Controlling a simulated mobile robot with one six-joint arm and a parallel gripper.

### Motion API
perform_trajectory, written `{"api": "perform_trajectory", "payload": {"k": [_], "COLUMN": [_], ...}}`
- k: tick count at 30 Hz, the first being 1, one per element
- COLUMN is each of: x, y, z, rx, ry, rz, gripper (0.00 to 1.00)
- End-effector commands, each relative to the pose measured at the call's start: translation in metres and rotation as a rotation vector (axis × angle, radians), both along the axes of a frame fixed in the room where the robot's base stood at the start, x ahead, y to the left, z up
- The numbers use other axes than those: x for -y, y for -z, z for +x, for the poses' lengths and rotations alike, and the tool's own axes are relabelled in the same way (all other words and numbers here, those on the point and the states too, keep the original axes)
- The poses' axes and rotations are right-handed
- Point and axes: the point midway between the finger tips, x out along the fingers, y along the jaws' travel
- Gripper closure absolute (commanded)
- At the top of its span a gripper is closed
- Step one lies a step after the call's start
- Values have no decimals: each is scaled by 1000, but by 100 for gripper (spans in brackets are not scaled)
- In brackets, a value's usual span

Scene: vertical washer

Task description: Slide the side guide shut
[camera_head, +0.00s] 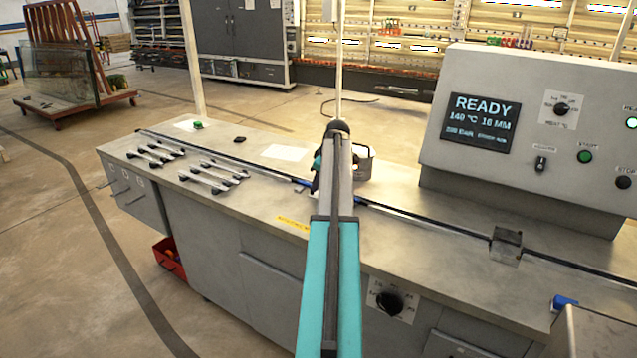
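A long dark guide rail (430,220) runs along the washer's bench top from back left to front right. A grey metal block (507,246) sits across it at the right. Short blue pieces lie on the rail on both sides of my arm. I cannot tell which of these parts is the side guide. My gripper (314,186) is near the rail at the middle of the bench, mostly hidden behind my own teal and grey arm. Its fingertips are not clear, so I cannot tell whether it is open or touches anything.
The control panel (480,124) reading READY rises at the right. Several metal bars (215,177) lie on the bench's left part. A grey container (364,162) stands behind my arm. A blue-capped part (565,302) is at the lower right. Open floor lies left.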

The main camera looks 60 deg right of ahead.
Motion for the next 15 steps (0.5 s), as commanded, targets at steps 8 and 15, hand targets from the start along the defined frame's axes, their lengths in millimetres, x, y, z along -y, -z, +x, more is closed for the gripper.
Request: {"api": "perform_trajectory", "payload": {"k": [8, 15], "x": [-2, -4], "y": [0, -8], "z": [0, -3], "rx": [0, 1], "ry": [-2, -1], "rz": [4, 3], "gripper": [72, 72]}}
